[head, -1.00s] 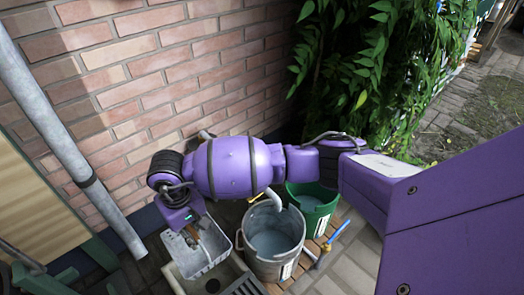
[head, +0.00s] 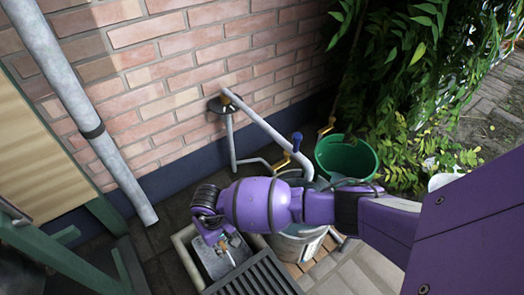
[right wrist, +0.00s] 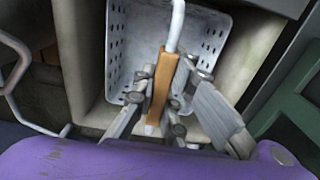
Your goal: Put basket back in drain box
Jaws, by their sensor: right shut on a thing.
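The basket (head: 214,264) is a pale grey perforated bin with a brown handle grip (right wrist: 161,88). My right gripper (right wrist: 164,84) is shut on that grip, and in the head view the gripper (head: 224,242) is partly hidden by my purple arm. The drain box (head: 186,258) has a pale beige rim; it also shows in the right wrist view (right wrist: 95,116). The basket is at the box's opening, with the rim around part of it. I cannot tell whether it rests on the bottom. My left gripper is not in view.
A dark slatted grate (head: 258,276) lies right of the basket. A metal bucket (head: 298,244) and a green bucket (head: 345,158) stand farther right. A pipe with a blue-handled tap (head: 296,143) comes from the brick wall. A grey downpipe (head: 92,130) and green frame (head: 80,262) stand left.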

